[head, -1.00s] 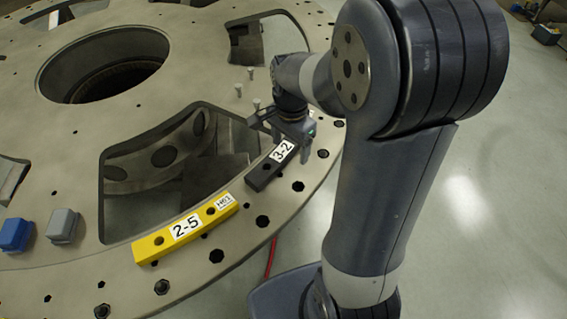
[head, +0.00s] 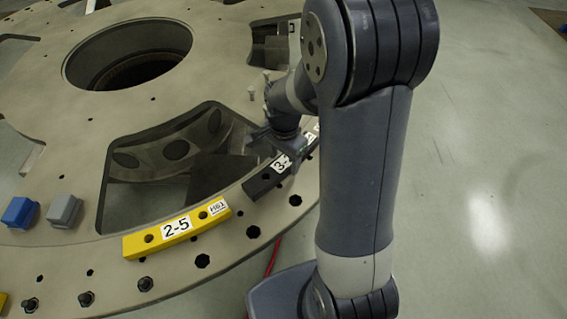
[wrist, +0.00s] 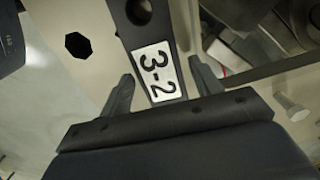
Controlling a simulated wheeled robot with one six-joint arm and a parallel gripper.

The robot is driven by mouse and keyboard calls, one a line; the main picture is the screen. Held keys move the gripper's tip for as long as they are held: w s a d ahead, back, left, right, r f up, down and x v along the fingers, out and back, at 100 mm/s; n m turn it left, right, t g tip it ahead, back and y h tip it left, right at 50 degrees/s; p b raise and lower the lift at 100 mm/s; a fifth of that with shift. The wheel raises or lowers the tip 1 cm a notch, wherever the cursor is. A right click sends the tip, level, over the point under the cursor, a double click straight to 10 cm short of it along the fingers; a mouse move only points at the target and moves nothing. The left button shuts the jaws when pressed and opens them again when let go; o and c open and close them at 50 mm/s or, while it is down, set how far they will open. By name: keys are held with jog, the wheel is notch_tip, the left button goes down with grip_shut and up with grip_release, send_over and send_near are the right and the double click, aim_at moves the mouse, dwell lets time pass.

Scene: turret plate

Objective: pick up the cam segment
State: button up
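A black cam segment (head: 262,183) with a white "3-2" label lies on the rim of the turret plate (head: 60,130). In the wrist view the black segment (wrist: 128,38) runs down between my fingers, its label near them. My gripper (wrist: 160,72) is open, one finger on each side of the segment, with a small gap showing on both sides. In the head view my gripper (head: 285,150) is over the black segment, and my arm hides part of it. A yellow cam segment (head: 148,240) labelled "2-5" and "H61" lies nearer on the same rim.
A blue block (head: 19,212) and a grey block (head: 64,210) sit on the plate at left. Bolts (head: 252,93) stand up beyond my gripper; one bolt (wrist: 290,106) shows in the wrist view. The plate has large openings. Clear floor (head: 470,150) lies at right.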

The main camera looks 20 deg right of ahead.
jog(key=c, duration=0.9)
jog(key=shift+c, duration=0.6)
jog(key=shift+r, duration=0.2)
